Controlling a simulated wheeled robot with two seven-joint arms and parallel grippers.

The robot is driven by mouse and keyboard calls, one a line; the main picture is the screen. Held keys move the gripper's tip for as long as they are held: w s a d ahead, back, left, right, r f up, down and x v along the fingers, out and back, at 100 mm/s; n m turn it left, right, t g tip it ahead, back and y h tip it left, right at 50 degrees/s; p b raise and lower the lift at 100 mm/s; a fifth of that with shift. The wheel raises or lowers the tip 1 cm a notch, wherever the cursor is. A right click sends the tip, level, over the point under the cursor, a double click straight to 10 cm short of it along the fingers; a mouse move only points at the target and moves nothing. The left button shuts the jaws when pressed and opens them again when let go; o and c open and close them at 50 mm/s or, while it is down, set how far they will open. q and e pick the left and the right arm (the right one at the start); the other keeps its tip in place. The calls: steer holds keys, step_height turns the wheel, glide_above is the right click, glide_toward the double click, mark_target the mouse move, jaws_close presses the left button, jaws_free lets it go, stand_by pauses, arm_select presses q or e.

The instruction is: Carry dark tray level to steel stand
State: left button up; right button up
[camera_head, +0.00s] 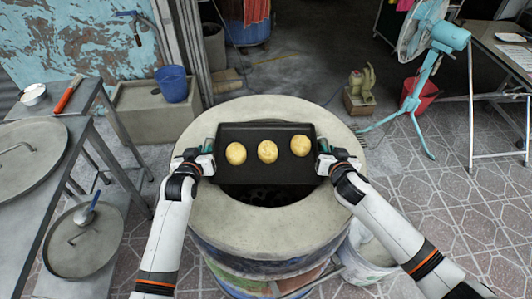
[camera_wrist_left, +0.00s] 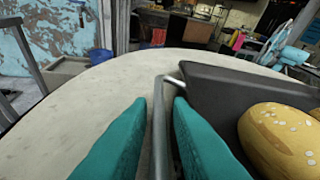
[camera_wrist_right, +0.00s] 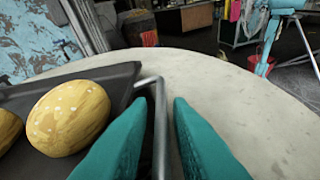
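The dark tray (camera_head: 267,172) bears three round golden buns (camera_head: 267,151) and looks level over the dark round opening of the barrel oven (camera_head: 267,229). My left gripper (camera_head: 207,160) is shut on the tray's left handle; its teal fingers flank the handle bar (camera_wrist_left: 160,125) in the left wrist view. My right gripper (camera_head: 325,160) is shut on the right handle; its fingers flank that bar (camera_wrist_right: 160,125) in the right wrist view. A grey metal stand (camera_head: 62,185) is at the left; another metal-legged table (camera_head: 500,50) is at the right. I cannot tell which is the named steel stand.
Another round lid (camera_head: 83,243) is lower down. A white bucket (camera_head: 368,256) is beside the oven. A turquoise fan (camera_head: 433,70) stands at the right.

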arm_select(q)
jaws_close()
arm_select(e)
jaws_close()
arm_select(q)
steer(key=shift+w+r, duration=0.1)
steer(key=shift+r, duration=0.1)
arm_select(e)
steer(key=shift+w+r, duration=0.1)
steer(key=shift+r, duration=0.05)
